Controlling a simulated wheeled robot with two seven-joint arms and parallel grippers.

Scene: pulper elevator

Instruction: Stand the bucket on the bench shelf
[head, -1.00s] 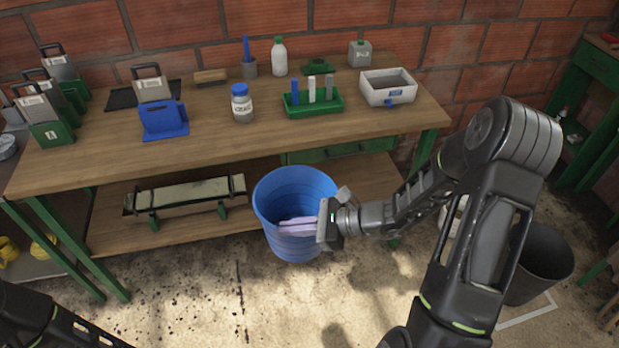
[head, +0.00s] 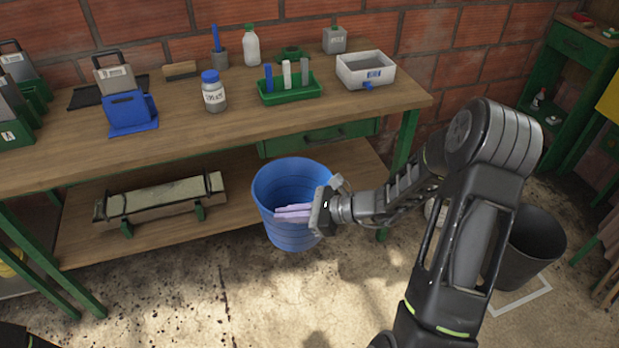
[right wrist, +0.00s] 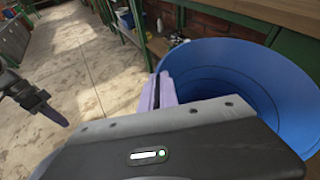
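The blue bucket (head: 290,235) is upright in front of the bench's lower shelf (head: 130,235), near its right end. It also shows in the right wrist view (right wrist: 262,75). Its inside looks empty. My right gripper (head: 292,212) has its pale purple fingers close together across the bucket's near rim, and they look shut on it. The fingers show beside the rim in the right wrist view (right wrist: 157,92). Whether the bucket's base clears the floor is hard to tell.
A long trough (head: 160,198) lies on the left of the shelf; the middle and right look clear. A green drawer (head: 320,137) hangs above. A green bench leg (head: 402,150) stands right. A dark bin (head: 530,250) stands on the floor. The benchtop holds several items.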

